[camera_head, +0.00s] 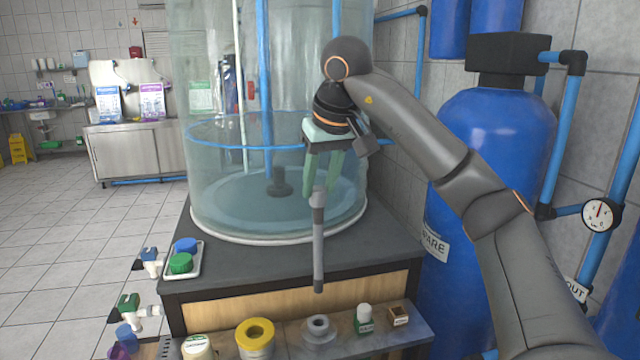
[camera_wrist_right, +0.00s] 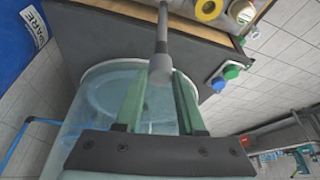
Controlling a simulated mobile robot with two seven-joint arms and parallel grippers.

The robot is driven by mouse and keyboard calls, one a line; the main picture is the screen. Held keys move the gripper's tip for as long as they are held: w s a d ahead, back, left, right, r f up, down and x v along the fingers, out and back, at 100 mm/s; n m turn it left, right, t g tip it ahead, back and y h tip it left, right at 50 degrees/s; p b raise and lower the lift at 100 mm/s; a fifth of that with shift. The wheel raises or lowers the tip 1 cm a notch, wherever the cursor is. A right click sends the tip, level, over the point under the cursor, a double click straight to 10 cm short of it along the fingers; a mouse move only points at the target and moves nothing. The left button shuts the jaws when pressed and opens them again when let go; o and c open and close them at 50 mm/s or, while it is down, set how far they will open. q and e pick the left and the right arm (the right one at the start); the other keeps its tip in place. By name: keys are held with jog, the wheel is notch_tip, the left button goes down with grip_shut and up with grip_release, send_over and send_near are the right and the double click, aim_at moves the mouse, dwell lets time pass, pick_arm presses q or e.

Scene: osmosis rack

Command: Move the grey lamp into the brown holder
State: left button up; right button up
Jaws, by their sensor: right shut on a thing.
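The grey lamp (camera_head: 318,245) is a slim grey rod with a wider head. My right gripper (camera_head: 322,192) is shut on its wider upper end, between green fingers. The lamp hangs nearly upright in front of the glass tank, its lower end above the front of the dark bench top. In the right wrist view the lamp (camera_wrist_right: 161,42) sticks out from between the fingertips. A small brown open-topped box (camera_head: 398,316), which looks like the brown holder, stands at the right end of the low front shelf, below and right of the lamp. My left gripper is not in view.
The low shelf also holds a green bottle (camera_head: 364,318), a grey ring (camera_head: 318,331), a yellow roll (camera_head: 256,338) and a white jar (camera_head: 197,346). A tray (camera_head: 170,272) with blue and green caps lies at the bench's left. A blue tank (camera_head: 497,150) stands at right.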

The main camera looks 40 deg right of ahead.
jog(key=s+d+f+m+h, duration=0.1)
jog(key=s+d+f+m, duration=0.2)
jog(key=d, duration=0.5)
jog(key=s+d+f+m+g+h, duration=0.1)
jog(key=s+d+f+m, duration=0.2)
jog(key=s+d+f, duration=0.2)
jog(key=s+d, duration=0.1)
jog(key=d, duration=0.2)
jog(key=shift+d+f+p, duration=0.15)
jog(key=shift+p, duration=0.2)
jog(key=shift+p, duration=0.55)
dwell(0.6)
dwell(0.4)
jog(key=shift+f+b, duration=1.5)
jog(key=shift+f, duration=0.65)
